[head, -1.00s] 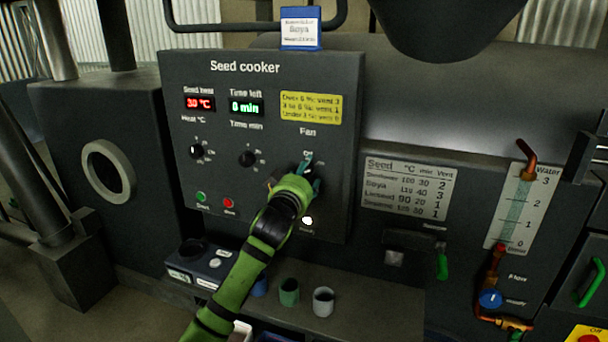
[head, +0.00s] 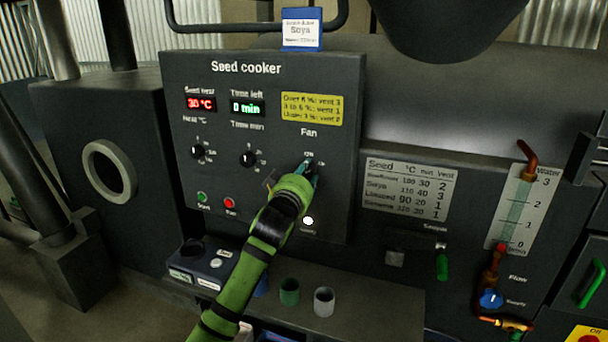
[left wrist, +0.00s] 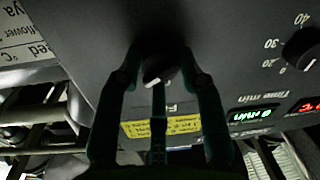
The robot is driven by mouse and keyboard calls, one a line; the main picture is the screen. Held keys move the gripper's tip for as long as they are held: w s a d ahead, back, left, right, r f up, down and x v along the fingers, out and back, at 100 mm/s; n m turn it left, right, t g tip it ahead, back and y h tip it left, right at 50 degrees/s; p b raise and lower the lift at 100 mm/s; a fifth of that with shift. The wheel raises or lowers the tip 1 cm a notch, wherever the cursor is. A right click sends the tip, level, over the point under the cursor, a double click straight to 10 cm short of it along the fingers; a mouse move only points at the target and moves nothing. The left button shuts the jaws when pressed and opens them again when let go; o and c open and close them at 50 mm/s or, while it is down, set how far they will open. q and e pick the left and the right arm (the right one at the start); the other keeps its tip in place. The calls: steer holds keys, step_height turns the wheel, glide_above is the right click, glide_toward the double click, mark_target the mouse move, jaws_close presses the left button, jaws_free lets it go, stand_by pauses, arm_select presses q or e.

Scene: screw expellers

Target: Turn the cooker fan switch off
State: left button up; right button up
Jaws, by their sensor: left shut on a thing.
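The grey seed cooker panel (head: 262,110) carries the fan switch, a dark round knob under the "Fan" label at the panel's right. My left gripper (head: 312,171) is at this switch and covers most of it in the head view. In the left wrist view the fan switch (left wrist: 158,70) shows as a dark knob with a pale mark. The fingers of the left gripper (left wrist: 160,85) close around it from both sides. Which setting the pale mark points to I cannot tell. My right gripper is in neither view.
Two other knobs, heat (head: 197,152) and time (head: 248,158), sit left of the fan switch. A green button (head: 201,197), a red button (head: 229,202) and a lit white lamp (head: 308,221) are lower on the panel. Small cups (head: 324,301) stand on the shelf below.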

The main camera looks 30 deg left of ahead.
arm_select(q)
steer(key=shift+d+f, duration=0.1)
steer(key=shift+f, duration=0.15)
steer(key=shift+n+p, duration=0.5)
steer(key=shift+n, duration=0.6)
steer(key=n+p, duration=0.1)
steer(key=n, duration=0.1)
steer(key=shift+d+r+n+g+h+p, duration=0.1)
steer(key=shift+n+g+h+p, duration=0.2)
steer(key=n+p, duration=0.2)
steer(key=n, duration=0.1)
steer(key=shift+r, duration=0.1)
steer(key=shift+n+h+p, duration=0.3)
steer(key=shift+n+p, duration=0.9)
steer(key=shift+n, duration=0.2)
